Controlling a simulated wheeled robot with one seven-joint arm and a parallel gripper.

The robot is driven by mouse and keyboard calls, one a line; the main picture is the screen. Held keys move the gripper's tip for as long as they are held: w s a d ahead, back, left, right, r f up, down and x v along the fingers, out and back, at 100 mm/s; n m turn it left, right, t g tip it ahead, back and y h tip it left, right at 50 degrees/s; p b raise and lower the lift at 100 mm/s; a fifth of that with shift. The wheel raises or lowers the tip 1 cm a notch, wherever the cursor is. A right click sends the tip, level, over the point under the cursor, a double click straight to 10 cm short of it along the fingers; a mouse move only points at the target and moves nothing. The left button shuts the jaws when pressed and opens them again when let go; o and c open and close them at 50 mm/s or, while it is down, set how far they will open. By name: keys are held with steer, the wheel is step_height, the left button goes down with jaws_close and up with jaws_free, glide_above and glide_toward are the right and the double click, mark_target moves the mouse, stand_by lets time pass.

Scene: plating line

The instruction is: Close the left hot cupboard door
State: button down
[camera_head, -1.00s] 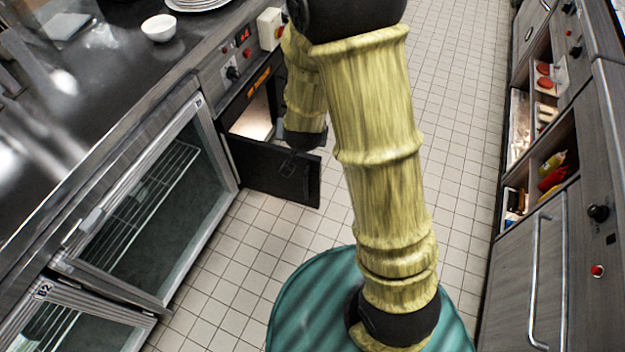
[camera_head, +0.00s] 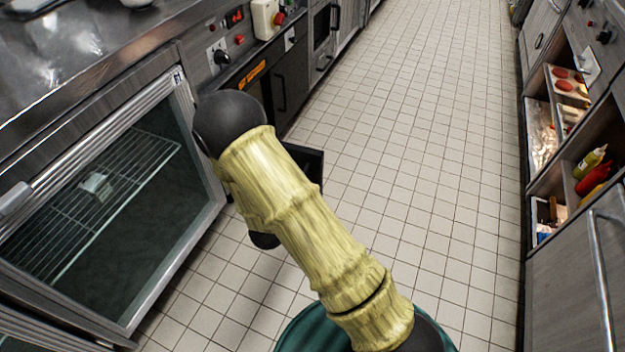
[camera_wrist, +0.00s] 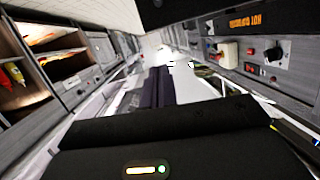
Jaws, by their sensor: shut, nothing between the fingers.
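The left hot cupboard door (camera_head: 309,166) is a dark panel that stands out from the left counter into the aisle, so it is open. My arm covers most of it and the cupboard opening in the head view. The cupboard's orange label (camera_head: 252,75) is above; it also shows upside down in the wrist view (camera_wrist: 245,20). My gripper (camera_wrist: 158,74) has its two dark fingers together and empty in the wrist view. The head view does not show the fingers clearly. I cannot tell whether the gripper touches the door.
A closed dark door with a handle (camera_head: 284,90) is farther along the left counter. A glass-fronted fridge (camera_head: 100,205) is at near left. Open shelves with bottles (camera_head: 590,172) line the right side. The tiled aisle (camera_head: 420,150) between is clear.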

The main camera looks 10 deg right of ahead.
mark_target(315, 157)
step_height(315, 157, down, 7)
steer(key=s+t+h+b, duration=0.1)
steer(key=t+b, duration=0.1)
steer(key=b, duration=0.3)
steer(key=shift+s+a+f+h, duration=0.15)
steer(key=shift+s+a+h, duration=0.2)
steer(key=shift+a+h, duration=0.05)
steer(key=b+x, duration=0.5)
steer(key=x, duration=0.8)
steer(key=shift+w+d, duration=0.3)
steer(key=shift+w, duration=0.2)
